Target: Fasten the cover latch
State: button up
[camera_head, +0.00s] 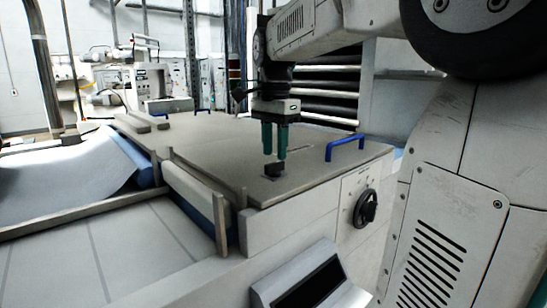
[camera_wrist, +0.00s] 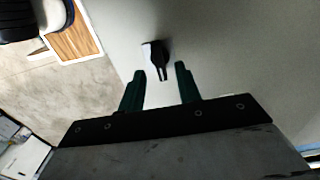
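The cover (camera_head: 215,143) is a flat grey-beige panel on top of the machine. The latch (camera_head: 274,169) is a small black piece on the cover near its front edge. In the wrist view the latch (camera_wrist: 154,53) shows a pale face and a dark, narrow end. My gripper (camera_head: 275,155) points down just above the latch, its two green fingers apart. In the wrist view my gripper (camera_wrist: 159,70) is open and empty, with the latch in line with the gap between the fingertips. I cannot tell whether either finger touches it. The latch's catch cannot be made out.
A blue handle (camera_head: 345,147) stands on the cover to the right of my gripper. A black knob (camera_head: 366,208) is on the front panel below. A boxy console (camera_head: 312,280) sticks out at the front. Dark rollers (camera_head: 325,93) stand behind. The cover's left part is mostly clear.

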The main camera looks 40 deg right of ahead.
aim_at(275, 169)
jog(key=shift+f, duration=1.45)
grip_shut()
